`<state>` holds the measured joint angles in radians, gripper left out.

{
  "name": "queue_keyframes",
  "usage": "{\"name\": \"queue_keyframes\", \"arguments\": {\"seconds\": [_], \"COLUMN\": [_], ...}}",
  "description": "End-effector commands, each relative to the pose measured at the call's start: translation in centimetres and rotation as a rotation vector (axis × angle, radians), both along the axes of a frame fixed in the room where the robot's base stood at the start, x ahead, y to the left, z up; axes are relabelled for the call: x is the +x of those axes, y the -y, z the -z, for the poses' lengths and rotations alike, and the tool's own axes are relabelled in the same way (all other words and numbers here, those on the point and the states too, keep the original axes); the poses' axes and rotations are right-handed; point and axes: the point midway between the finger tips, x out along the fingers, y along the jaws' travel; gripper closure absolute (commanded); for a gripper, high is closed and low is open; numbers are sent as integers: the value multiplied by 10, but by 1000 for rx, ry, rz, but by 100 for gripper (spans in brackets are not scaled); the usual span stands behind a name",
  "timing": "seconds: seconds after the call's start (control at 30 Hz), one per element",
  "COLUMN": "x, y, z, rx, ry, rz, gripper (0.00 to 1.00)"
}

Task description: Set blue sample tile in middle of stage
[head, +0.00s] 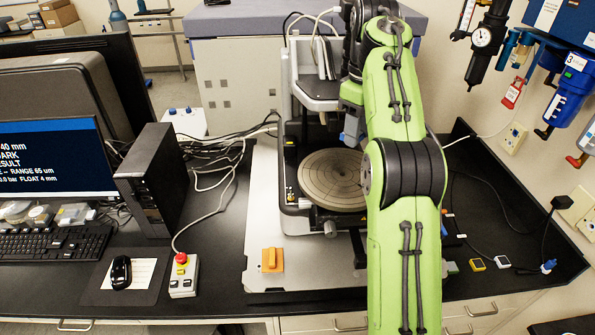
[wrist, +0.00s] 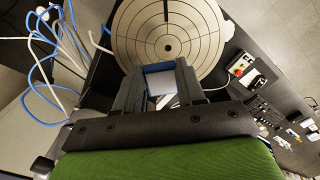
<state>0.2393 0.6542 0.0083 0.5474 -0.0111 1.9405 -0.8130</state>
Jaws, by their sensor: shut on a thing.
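In the wrist view, my gripper (wrist: 160,68) is shut on the blue sample tile (wrist: 159,67), whose blue edge shows between the two dark fingers. The round stage (wrist: 170,25), pale with dark rings and radial lines, lies just beyond the fingertips in that view. The tile appears near the stage's rim, off its middle dot; I cannot tell the height or any contact. In the head view, the grey-beige stage (head: 332,181) sits in the profiler, its right side hidden by my green arm. The tile cannot be made out clearly there.
An orange block (head: 272,260) lies on the metal base plate (head: 262,210). A yellow tile (head: 477,265) and a white tile (head: 502,262) lie on the black bench at right. The profiler's column (head: 308,85) rises behind the stage. A red-button box (head: 183,275) stands left.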

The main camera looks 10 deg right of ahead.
Motion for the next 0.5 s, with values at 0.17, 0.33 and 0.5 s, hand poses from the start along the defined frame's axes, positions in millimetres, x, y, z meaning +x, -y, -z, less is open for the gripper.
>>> {"name": "queue_keyframes", "arguments": {"seconds": [0.17, 0.33, 0.5], "x": [-5, -6, -6], "y": [-4, -5, -5], "z": [-9, 10, 38], "rx": [-1, -1, 0], "ry": [-2, -4, -4], "rz": [-7, -9, -8], "gripper": [100, 100, 100]}}
